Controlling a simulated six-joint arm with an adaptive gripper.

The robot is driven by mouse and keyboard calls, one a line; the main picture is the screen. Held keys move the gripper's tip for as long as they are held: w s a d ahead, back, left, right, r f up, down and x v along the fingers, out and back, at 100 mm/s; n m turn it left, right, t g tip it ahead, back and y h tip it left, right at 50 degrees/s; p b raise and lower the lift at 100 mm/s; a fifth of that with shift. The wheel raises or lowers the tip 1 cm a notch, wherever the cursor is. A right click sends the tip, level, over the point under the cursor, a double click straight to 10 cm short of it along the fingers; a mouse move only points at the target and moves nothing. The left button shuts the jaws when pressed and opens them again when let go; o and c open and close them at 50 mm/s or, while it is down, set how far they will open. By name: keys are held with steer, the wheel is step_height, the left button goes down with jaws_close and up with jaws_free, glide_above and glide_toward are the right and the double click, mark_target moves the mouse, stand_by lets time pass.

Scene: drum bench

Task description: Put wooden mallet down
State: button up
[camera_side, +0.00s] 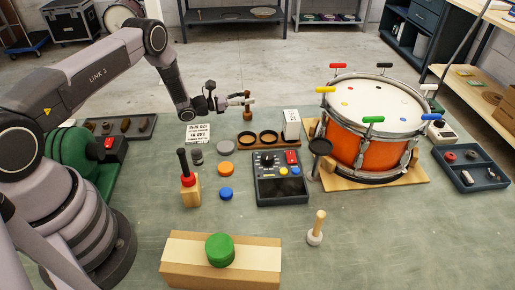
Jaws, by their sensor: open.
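My gripper (246,99) reaches in from the left at the back middle of the bench, its fingers pointing right, open. A small brown wooden mallet (248,115) is upright at the fingertips, its thicker end down. The fingers hide part of its handle, and I cannot tell whether they touch it or whether its foot rests on anything. A brown rack (243,145) with dark round rings is just in front of and below it. Another mallet, with a pale head and wooden handle (319,219), stands upright on the bench at the front.
An orange drum (358,150) with coloured clamps stands on a board at right. A dark control box (281,188) is mid-bench. A black-handled tool (184,164) stands in a wooden block. The front right is clear.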

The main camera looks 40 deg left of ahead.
steer(key=v, duration=1.1)
steer(key=shift+s+r, duration=0.15)
steer(key=shift+s, duration=0.05)
steer(key=s+d+r+m+g+h, duration=0.2)
steer(key=d+r+m+g+h, duration=0.45)
steer(key=r, duration=0.95)
steer(key=s+d+r+m+g+y, duration=0.4)
steer(key=s+d+r+m+g, duration=0.3)
steer(key=s+d+r+m, duration=0.3)
steer(key=s+a+r+m+t+y, duration=0.1)
steer(key=s+r+m+y, duration=0.2)
steer(key=s, duration=0.4)
steer(key=s+a+r+m+t+y, duration=0.1)
steer(key=s+a+r+m+y, duration=0.1)
steer(key=s+m+y, duration=0.3)
steer(key=s+a+r+m+t+y, duration=0.1)
steer(key=s+r+m+t+y, duration=0.1)
steer(key=s, duration=0.8)
steer(key=r+m+y, duration=0.1)
steer(key=m+y, duration=0.1)
steer(key=m, duration=0.1)
steer(key=shift+s+a+r, duration=0.25)
steer(key=shift+s+r, duration=0.05)
